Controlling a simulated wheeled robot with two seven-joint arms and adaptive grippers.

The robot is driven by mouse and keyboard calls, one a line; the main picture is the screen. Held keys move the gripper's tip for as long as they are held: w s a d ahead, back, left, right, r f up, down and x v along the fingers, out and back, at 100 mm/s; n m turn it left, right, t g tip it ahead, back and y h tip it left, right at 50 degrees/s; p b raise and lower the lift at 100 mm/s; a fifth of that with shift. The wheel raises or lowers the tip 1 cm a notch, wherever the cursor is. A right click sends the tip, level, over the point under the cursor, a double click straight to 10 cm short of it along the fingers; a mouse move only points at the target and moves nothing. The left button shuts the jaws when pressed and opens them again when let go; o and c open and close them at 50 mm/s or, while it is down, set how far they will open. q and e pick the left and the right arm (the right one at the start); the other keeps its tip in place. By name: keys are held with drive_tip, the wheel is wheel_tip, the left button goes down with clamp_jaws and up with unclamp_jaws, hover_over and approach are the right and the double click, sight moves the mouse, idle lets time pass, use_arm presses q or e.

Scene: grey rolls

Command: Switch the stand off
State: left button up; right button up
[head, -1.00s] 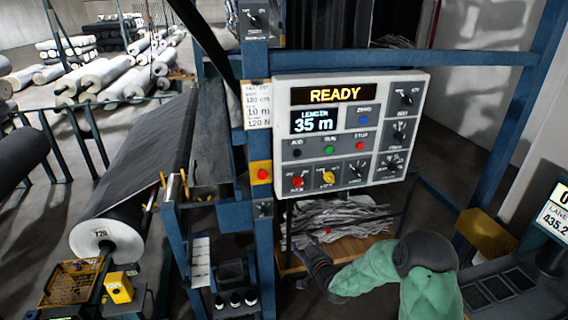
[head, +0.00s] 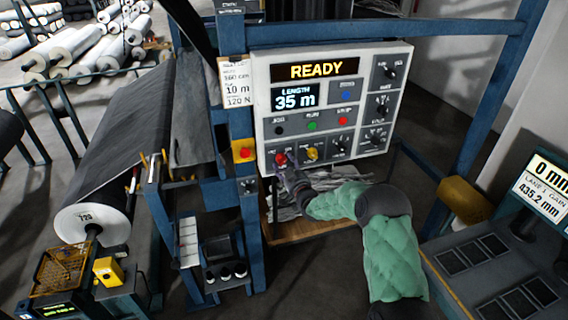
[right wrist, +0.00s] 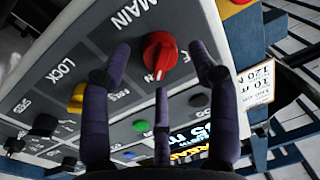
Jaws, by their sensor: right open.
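The stand's white control panel (head: 405,62) shows READY and a length of 35 m. The red MAIN knob (head: 280,159) is at its lower left; it also shows in the right wrist view (right wrist: 159,56). The yellow LOCK knob (head: 311,153) is just right of it in the head view. My right gripper (head: 287,172) is at the panel's lower left edge, in front of the red knob. In the right wrist view its open fingers (right wrist: 161,66) stand on either side of the red knob, with a gap; contact cannot be told. My left gripper is out of view.
A blue frame post (head: 233,100) with a red button on a yellow box (head: 244,151) stands left of the panel. A bin of grey scraps (head: 325,180) lies below. A console with a screen (head: 546,188) is at the right. A grey roll (head: 95,228) is at the left.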

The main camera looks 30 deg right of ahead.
drive_tip(key=shift+w+d, duration=0.15)
drive_tip(key=shift+w, duration=0.8)
drive_tip(key=c, duration=1.1)
drive_tip(key=shift+c, duration=0.2)
